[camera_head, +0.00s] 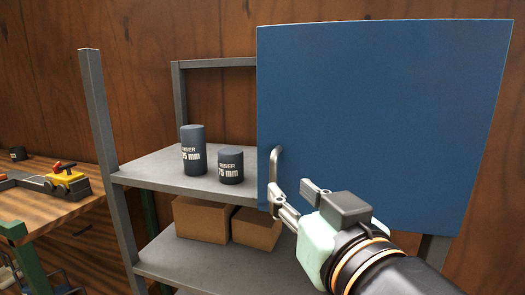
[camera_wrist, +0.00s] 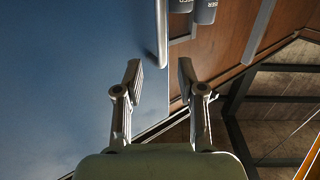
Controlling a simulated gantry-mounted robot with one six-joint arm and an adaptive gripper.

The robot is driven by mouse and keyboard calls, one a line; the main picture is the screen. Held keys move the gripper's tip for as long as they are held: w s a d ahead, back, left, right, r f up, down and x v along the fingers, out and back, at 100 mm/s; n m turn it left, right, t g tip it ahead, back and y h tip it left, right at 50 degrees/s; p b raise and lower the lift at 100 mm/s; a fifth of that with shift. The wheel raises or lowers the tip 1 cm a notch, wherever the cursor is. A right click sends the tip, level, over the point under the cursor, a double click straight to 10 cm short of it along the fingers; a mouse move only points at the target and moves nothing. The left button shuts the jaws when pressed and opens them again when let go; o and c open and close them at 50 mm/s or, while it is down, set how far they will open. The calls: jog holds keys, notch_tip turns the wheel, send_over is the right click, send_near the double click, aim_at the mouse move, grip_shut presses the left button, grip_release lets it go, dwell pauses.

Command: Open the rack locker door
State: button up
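The rack locker door is a flat blue panel (camera_head: 380,120) on the right part of the grey rack. It also fills the left of the wrist view (camera_wrist: 70,80). Its grey bar handle (camera_head: 274,165) stands upright near the door's lower left edge. In the wrist view the handle (camera_wrist: 161,30) lies just beyond my fingertips, lined up with the gap between them. My gripper (camera_head: 291,192) is open and empty in front of the door, close to the handle's lower end; its two fingers (camera_wrist: 159,72) are apart. I cannot tell whether either finger touches the handle.
Two dark cylinders, one taller (camera_head: 193,150) and one shorter (camera_head: 231,166), stand on the rack's shelf (camera_head: 150,168) left of the door. Cardboard boxes (camera_head: 202,219) sit on the shelf below. A wooden workbench (camera_head: 45,210) with a yellow-and-red tool (camera_head: 68,182) is at far left.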

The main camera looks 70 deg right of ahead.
aim_at(275, 178)
jog(key=x, duration=0.8)
jog(key=shift+f+p, duration=0.15)
jog(key=shift+p, duration=0.2)
jog(key=shift+a, duration=0.1)
grip_shut()
